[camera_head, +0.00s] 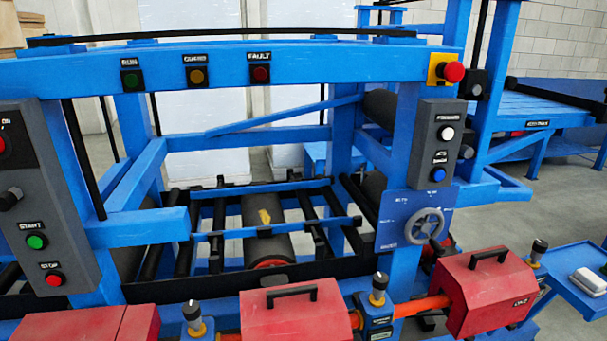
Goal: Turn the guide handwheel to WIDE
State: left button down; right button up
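The guide handwheel (424,226) is a grey spoked wheel on a blue plate (392,208) at the right of the machine frame, below a grey control box. Small white markings show on the plate around and above the wheel. They are too small to read, so I cannot tell which one is WIDE or where the wheel is set. Nothing touches the wheel. Neither of my grippers shows in this view.
The grey control box (436,142) has a white and a blue button. A red emergency button (453,72) sits above it. Red covers with black handles (484,292) and black knobs (378,286) stand out in front, below the wheel. A left panel (48,200) carries START and STOP buttons.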

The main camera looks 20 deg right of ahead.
aim_at(427, 229)
jog(key=l+z, duration=0.1)
jog(key=z, duration=0.25)
jog(key=l+z, duration=0.1)
jog(key=z, duration=0.3)
jog(key=l+z, duration=0.1)
jog(key=z, duration=0.25)
